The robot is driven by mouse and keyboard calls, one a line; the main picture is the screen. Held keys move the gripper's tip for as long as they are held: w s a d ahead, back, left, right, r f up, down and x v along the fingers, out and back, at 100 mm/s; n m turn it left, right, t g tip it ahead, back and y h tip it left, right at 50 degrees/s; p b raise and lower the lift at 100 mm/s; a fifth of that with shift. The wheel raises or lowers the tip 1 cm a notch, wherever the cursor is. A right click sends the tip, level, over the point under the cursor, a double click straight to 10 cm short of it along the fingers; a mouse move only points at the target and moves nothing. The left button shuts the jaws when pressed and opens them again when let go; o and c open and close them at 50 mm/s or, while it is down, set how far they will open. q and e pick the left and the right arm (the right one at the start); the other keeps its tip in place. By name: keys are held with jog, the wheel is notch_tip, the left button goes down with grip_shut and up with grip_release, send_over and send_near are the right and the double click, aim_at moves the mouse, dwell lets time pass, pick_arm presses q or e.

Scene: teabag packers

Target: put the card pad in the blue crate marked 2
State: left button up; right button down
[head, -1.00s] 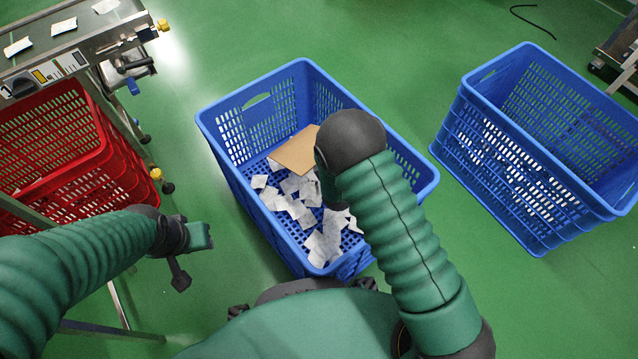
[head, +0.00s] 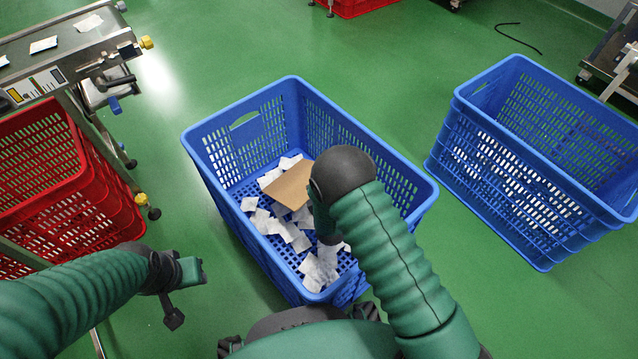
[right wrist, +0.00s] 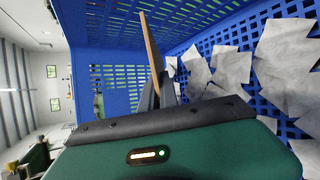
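The card pad, a flat brown sheet (head: 289,187), is inside the near blue crate (head: 215,190), tilted above white teabags. In the right wrist view the pad (right wrist: 151,48) stands edge-on between the fingers of my right gripper (right wrist: 160,92), which is shut on it. In the head view my right forearm hides that gripper's fingers. No number shows on the near crate or the second blue crate (head: 500,205) at the right.
Several white teabags (head: 290,232) lie on the near crate's floor. Red crates (head: 80,190) stand at the left below a conveyor (head: 60,50). Green floor (head: 410,80) lies clear between and behind the blue crates. A metal trolley (head: 612,70) is at the far right.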

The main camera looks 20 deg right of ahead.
jog(key=c, duration=1.6)
grip_release()
